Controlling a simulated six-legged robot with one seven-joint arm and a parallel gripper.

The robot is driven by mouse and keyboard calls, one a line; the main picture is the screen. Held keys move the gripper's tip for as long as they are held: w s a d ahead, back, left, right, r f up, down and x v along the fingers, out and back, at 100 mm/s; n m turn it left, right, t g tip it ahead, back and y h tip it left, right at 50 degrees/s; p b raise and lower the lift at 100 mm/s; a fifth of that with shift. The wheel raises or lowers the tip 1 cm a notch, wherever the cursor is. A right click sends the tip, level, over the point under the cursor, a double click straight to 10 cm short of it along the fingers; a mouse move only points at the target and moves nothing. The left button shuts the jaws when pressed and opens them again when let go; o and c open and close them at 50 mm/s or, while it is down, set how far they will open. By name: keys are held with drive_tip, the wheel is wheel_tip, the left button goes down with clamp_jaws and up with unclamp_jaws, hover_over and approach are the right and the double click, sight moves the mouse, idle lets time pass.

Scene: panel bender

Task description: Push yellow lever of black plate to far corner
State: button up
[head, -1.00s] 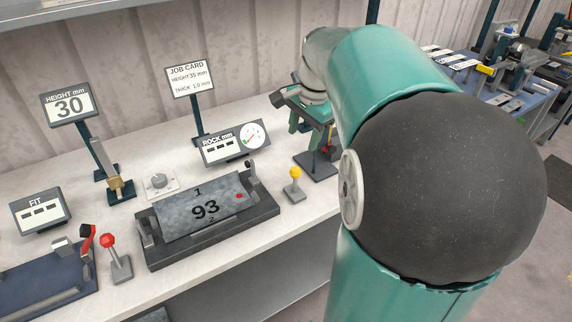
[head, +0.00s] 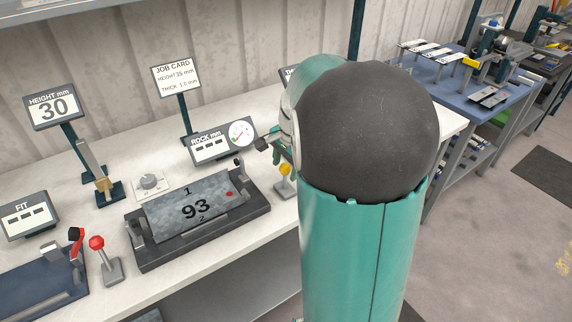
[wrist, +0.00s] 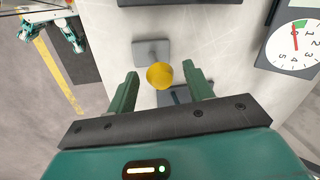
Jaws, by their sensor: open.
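The yellow lever (wrist: 160,75) has a round yellow knob and a small grey base (wrist: 152,52). In the wrist view the knob appears between the two fingertips of my open gripper (wrist: 160,82); I cannot tell whether they touch it. My arm hides most of the gripper there. A dark flat piece (wrist: 180,96) lies partly hidden behind the fingers in the wrist view.
A dial gauge marked ROCK (head: 240,133) stands behind the panel. A red-knobbed lever (head: 97,243) and a FIT sign (head: 28,214) are at left. A job card (head: 176,76) stands at the back. The bench front edge is near the lever; floor lies beyond.

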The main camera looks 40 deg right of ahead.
drive_tip(key=shift+c, duration=0.2)
clamp_jaws()
drive_tip(key=shift+w, duration=0.2)
drive_tip(key=shift+w+d+f+g, duration=0.1)
drive_tip(key=shift+w+f+g, duration=0.05)
drive_tip(key=shift+w+g, duration=1.25)
drive_tip(key=shift+w+f+g, duration=0.2)
drive_tip(key=shift+w+g, duration=0.25)
drive_tip(key=shift+g, duration=0.4)
drive_tip(key=shift+w+f+g, duration=0.2)
drive_tip(key=shift+w+g, duration=0.2)
drive_tip(key=shift+g, duration=0.45)
drive_tip(key=shift+o, duration=0.2)
unclamp_jaws()
drive_tip(key=shift+w, duration=0.1)
